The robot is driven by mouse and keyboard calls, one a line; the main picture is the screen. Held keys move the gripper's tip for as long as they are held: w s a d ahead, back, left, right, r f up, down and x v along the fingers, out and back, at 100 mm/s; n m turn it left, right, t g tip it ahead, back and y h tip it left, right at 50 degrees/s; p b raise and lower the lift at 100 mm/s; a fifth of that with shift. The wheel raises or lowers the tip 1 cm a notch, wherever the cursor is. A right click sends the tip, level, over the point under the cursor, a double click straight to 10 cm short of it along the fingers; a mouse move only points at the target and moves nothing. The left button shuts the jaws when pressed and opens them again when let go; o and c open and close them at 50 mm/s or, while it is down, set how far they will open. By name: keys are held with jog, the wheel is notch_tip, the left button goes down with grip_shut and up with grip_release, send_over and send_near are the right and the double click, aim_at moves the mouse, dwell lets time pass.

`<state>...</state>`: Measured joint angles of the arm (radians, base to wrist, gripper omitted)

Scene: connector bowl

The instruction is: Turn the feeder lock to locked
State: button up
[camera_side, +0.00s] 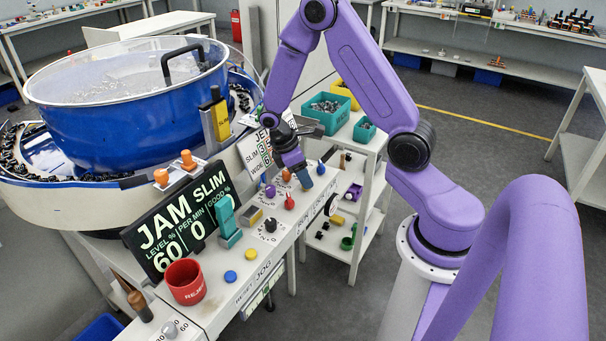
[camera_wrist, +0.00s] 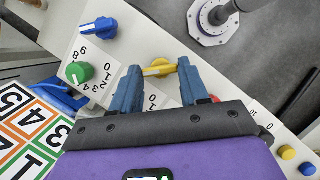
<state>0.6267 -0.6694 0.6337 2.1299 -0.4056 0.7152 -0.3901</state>
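A yellow knob (camera_wrist: 160,70) with a pale pointer line sits on the white control panel (camera_wrist: 222,92), beside printed 0 and 1 marks. In the side view my gripper (camera_side: 304,182) points down at the panel and hides the yellow knob.
A blue knob (camera_wrist: 98,28) and a green knob (camera_wrist: 79,72) lie to the left. In the side view, a red knob (camera_side: 290,202), purple knob (camera_side: 270,191) and black knob (camera_side: 270,225) stand nearby. A red cup (camera_side: 186,282) and the blue bowl (camera_side: 130,125) are further left.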

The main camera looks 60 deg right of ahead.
dwell(0.3)
jog(key=m, duration=0.2)
jog(key=m+g+y, duration=0.1)
jog(key=m, duration=0.1)
jog(key=shift+w+d+m+y, duration=0.15)
jog(key=shift+m+y, duration=0.15)
jog(key=shift+m, duration=0.1)
jog(key=m+y, duration=0.1)
jog(key=m, duration=0.3)
jog(key=shift+d+m+y, duration=0.15)
jog(key=shift+m+y, duration=0.15)
jog(key=shift+y, duration=0.1)
jog(key=m, duration=0.2)
jog(key=m+y, duration=0.1)
jog(key=m, duration=0.1)
jog(key=shift+d+y, duration=0.2)
jog(key=shift+y, duration=0.1)
jog(key=shift+d+m+t+y, duration=0.1)
jog(key=shift+m+t+y, duration=0.45)
jog(key=shift+m, duration=1.65)
jog(key=o, duration=1.1)
jog(key=shift+c, duration=0.2)
